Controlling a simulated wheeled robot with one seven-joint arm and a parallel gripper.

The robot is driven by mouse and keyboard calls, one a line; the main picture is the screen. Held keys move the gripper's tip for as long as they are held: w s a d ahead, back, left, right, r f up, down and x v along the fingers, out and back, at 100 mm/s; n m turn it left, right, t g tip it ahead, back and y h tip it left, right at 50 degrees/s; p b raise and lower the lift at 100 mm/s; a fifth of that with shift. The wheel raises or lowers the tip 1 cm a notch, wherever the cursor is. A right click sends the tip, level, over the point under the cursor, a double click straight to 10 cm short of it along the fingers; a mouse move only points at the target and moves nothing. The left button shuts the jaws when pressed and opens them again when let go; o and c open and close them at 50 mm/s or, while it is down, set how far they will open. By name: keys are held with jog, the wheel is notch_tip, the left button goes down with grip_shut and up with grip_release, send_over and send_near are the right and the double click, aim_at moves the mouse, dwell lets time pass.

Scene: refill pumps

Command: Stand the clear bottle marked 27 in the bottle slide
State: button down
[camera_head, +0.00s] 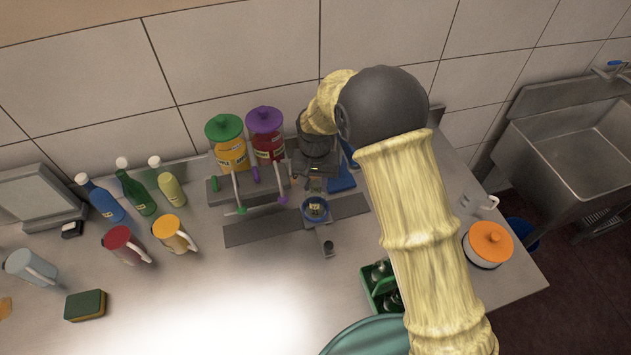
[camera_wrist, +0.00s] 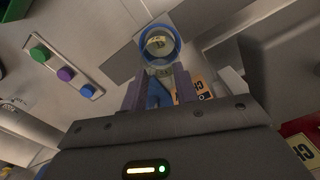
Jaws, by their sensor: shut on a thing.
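My gripper (camera_head: 316,172) reaches down in front of the dispensers and is shut on the clear bottle. Little of the bottle shows; a small pale label (camera_wrist: 163,72) is between the fingers in the wrist view, and its number is too small to read. Just in front of the gripper is a blue ring-shaped holder (camera_head: 305,214), apparently part of the bottle slide. It shows beyond the fingertips in the wrist view (camera_wrist: 142,48), with a yellowish label inside. I cannot tell whether the bottle is inside the ring or above it.
Dispensers with green (camera_head: 225,127) and purple (camera_head: 265,119) lids stand left of the gripper. A dark strip (camera_head: 255,229) crosses the counter. Several bottles and jugs stand left. A green crate (camera_head: 370,290) and an orange-lidded pot (camera_head: 488,241) are right.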

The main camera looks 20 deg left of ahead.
jog(key=shift+f, duration=0.15)
jog(key=c, duration=1)
grip_release()
notch_tip(320, 180, up, 9)
jog(key=p, duration=0.6)
